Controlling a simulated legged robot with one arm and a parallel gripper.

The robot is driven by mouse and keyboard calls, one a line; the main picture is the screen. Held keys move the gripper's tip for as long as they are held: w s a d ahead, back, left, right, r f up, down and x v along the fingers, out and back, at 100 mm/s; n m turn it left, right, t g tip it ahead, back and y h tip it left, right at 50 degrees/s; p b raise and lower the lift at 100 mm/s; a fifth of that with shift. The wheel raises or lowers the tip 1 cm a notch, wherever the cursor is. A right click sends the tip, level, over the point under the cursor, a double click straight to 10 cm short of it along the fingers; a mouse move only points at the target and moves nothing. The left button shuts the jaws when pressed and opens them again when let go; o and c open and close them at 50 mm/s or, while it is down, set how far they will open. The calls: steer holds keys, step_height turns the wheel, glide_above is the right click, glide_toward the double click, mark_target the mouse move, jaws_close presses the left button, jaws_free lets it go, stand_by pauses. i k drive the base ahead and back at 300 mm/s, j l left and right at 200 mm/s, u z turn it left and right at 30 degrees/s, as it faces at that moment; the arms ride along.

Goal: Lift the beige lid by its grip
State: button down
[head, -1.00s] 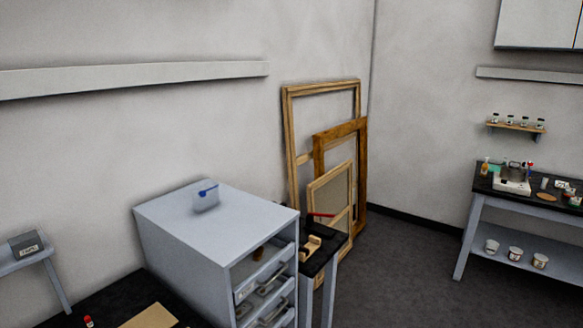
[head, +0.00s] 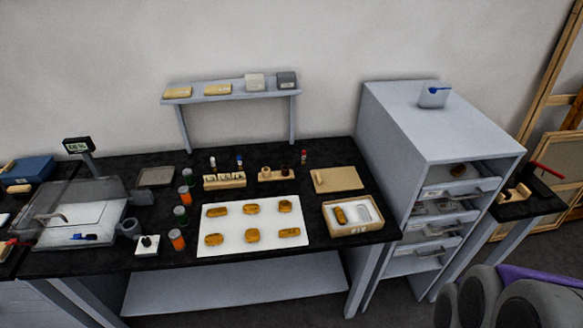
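The beige lid (head: 338,179) lies flat on the black bench in the head view, near the bench's right end. A small raised piece, seemingly its grip, shows near the lid's left side. Just in front of it stands an open beige box (head: 358,230) with a label on its front. A gold piece (head: 340,216) lies in the box's left part, beside a pale oval shape on the right. Rounded dark grey parts with a purple piece at the lower right appear to be mine. My gripper's fingers are not in view.
A white mat (head: 204,246) with several gold fragments lies left of the box. Orange and green jars, small wooden racks and a scale (head: 82,218) stand farther left. A grey drawer cabinet (head: 440,130) rises to the right of the bench. A raised shelf (head: 230,95) stands behind.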

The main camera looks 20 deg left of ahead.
mark_target(333, 180)
steer(key=u, duration=0.45)
steer(key=i+j, duration=0.45)
steer(key=i, duration=0.2)
steer(key=i+j, duration=0.5)
steer(key=i, duration=0.1)
